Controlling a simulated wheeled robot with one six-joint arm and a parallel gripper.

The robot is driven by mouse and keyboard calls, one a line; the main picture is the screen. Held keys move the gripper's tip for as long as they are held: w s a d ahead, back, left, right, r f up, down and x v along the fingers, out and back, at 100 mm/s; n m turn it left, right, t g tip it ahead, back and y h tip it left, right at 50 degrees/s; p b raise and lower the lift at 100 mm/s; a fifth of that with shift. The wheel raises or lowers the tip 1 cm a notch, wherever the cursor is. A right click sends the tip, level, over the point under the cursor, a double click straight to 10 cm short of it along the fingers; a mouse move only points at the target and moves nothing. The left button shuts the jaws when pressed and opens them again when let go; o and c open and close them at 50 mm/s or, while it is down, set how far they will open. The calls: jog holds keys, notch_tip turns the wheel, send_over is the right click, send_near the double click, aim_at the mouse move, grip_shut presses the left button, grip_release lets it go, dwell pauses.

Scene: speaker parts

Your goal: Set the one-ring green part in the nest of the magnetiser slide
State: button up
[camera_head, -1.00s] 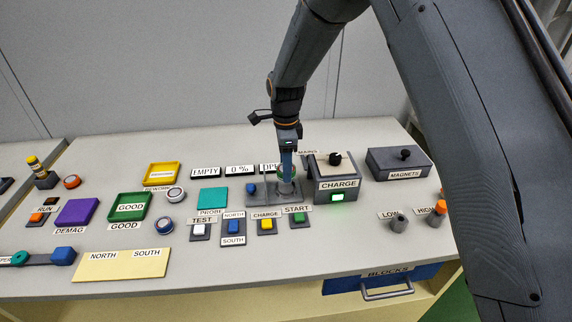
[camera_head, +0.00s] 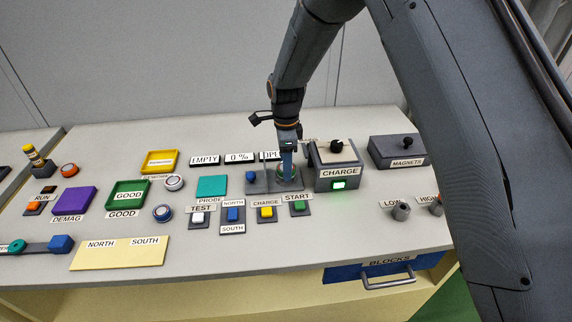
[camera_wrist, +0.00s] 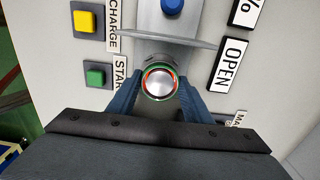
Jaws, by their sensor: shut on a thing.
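The green part (camera_wrist: 159,84) is a round piece with a silvery top and a green rim; a red line also shows around the top. My gripper (camera_wrist: 157,98) is shut on it, one blue finger on each side. In the head view my gripper (camera_head: 287,171) points down over the magnetiser slide (camera_head: 259,184), left of the CHARGE box. The part sits at or just over the nest end of the slide; the fingers hide the nest, so I cannot tell whether it is seated. A blue knob (camera_wrist: 172,6) stands on the slide.
The CHARGE box (camera_head: 336,171) with a lit green lamp stands close to the right of my gripper. START (camera_head: 299,197) and CHARGE (camera_head: 266,213) buttons are in front. Display signs (camera_head: 238,158) stand behind. Other round parts (camera_head: 174,182) lie to the left.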

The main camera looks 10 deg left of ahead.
jog(key=shift+f, duration=0.55)
jog(key=o, duration=1.5)
notch_tip(320, 180, up, 7)
jog(key=shift+b, duration=1.15)
jog(key=shift+r, duration=0.4)
jog(key=shift+d, duration=0.1)
jog(key=s+d+r+n, duration=0.1)
jog(key=s+d+n, duration=0.4)
jog(key=s+d, duration=0.2)
jog(key=s+d+r+n, duration=0.1)
jog(key=s+d+n, duration=0.4)
jog(key=s+d, duration=0.3)
jog(key=s+d+r+n+t, duration=0.1)
jog(key=s+d+n, duration=0.4)
jog(key=d, duration=0.8)
jog(key=shift+s+d, duration=0.15)
jog(key=shift+s, duration=0.5)
jog(key=shift+s+d, duration=0.15)
jog(key=shift+s, duration=0.45)
